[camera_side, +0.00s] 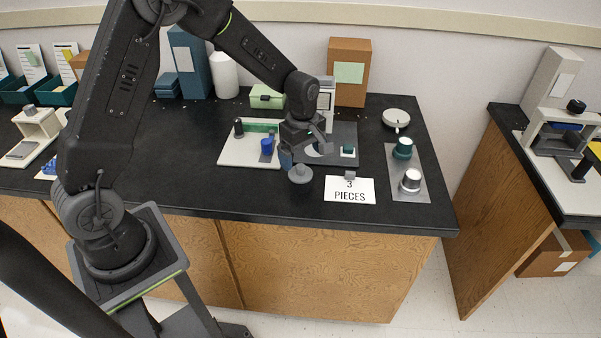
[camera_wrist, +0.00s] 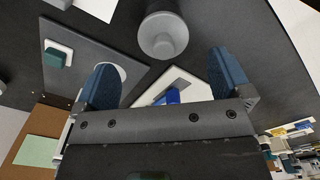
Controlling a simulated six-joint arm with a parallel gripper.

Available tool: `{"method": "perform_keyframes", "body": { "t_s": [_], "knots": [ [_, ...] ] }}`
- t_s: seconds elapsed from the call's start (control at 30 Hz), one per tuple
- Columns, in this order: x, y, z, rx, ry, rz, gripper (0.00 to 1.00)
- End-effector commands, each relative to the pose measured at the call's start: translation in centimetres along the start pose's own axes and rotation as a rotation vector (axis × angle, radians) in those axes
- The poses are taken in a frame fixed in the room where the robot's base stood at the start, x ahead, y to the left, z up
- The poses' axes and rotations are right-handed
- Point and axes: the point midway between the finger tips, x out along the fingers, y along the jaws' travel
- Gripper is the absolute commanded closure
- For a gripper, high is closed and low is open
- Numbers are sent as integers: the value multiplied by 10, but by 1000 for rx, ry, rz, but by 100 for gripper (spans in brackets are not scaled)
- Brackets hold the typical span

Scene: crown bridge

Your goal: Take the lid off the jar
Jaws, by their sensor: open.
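My gripper (camera_side: 303,156) is open and empty above the black bench, near its front edge. Its two blue fingers (camera_wrist: 166,78) stand wide apart in the wrist view. A grey, round, knobbed piece (camera_side: 300,174) sits just below the gripper; it also shows in the wrist view (camera_wrist: 163,36), beyond the fingertips and not between them. I cannot tell whether it is the jar's lid. Two small capped containers stand on a grey plate to the right: one green (camera_side: 402,148), one white and silver (camera_side: 410,180). I cannot tell which thing is the jar.
A white board (camera_side: 236,156) with a blue piece (camera_side: 267,146) lies left of the gripper. The front-left bench is clear.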

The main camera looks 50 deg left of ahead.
Motion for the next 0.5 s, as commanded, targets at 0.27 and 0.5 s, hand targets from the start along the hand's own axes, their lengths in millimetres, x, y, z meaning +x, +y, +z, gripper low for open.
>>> {"method": "perform_keyframes", "body": {
  "t_s": [0.27, 0.5],
  "knots": [
    [34, -5, 0, 1, -1, -4, 3],
    [52, -4, 0, 1, -1, 0, 3]
  ]
}}
